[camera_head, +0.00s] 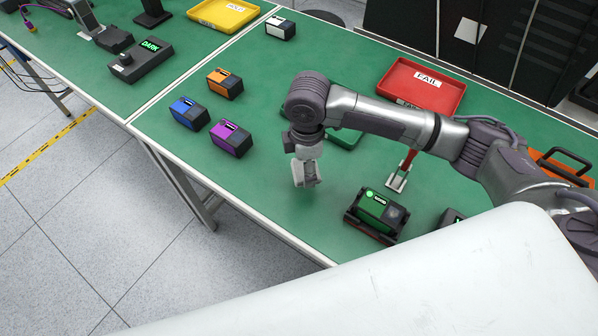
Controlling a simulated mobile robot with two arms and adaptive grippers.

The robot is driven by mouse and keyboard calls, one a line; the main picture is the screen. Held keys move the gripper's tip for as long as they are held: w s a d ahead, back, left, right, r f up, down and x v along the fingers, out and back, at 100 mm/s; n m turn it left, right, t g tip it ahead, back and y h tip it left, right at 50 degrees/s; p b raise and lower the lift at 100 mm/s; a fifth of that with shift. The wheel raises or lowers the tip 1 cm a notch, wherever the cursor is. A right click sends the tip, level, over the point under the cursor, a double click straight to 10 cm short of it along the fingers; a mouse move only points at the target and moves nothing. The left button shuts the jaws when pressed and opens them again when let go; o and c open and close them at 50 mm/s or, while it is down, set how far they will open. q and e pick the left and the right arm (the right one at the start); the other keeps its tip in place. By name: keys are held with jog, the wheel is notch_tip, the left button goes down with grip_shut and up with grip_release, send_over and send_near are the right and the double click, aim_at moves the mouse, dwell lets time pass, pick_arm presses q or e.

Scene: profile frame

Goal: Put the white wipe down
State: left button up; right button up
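My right arm reaches in from the right over the green table. Its gripper (306,174) points down above the bare table, in front of the coloured boxes and left of the green-lit device. A small white piece, which looks like the white wipe (297,172), is at the fingers, and the gripper appears shut on it. The fingers are small and blurred here, so the grip's detail is hard to see. No other white wipe shows on the table. My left gripper is not in view.
Orange (225,83), blue (189,112) and purple (231,138) boxes stand left of the gripper. A green-lit device (376,214) and a red-handled tool (398,180) are to its right. A red FAIL tray (421,86) lies behind the arm. Bare table surrounds the gripper.

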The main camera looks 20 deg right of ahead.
aim_at(300, 177)
jog(key=shift+w+a+f, duration=0.3)
jog(key=shift+a+f, duration=0.15)
jog(key=shift+a, duration=0.15)
notch_tip(300, 177, down, 3)
jog(key=shift+f+p, duration=0.1)
jog(key=shift+p, duration=0.45)
jog(key=shift+f, duration=0.35)
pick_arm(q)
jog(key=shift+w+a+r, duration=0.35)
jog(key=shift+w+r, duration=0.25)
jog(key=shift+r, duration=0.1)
pick_arm(e)
jog(key=shift+f, duration=0.15)
jog(key=o, duration=1)
pick_arm(q)
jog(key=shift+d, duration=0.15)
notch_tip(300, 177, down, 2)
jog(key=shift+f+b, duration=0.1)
jog(key=shift+b, duration=1)
pick_arm(e)
notch_tip(300, 177, up, 12)
jog(key=shift+r, duration=0.15)
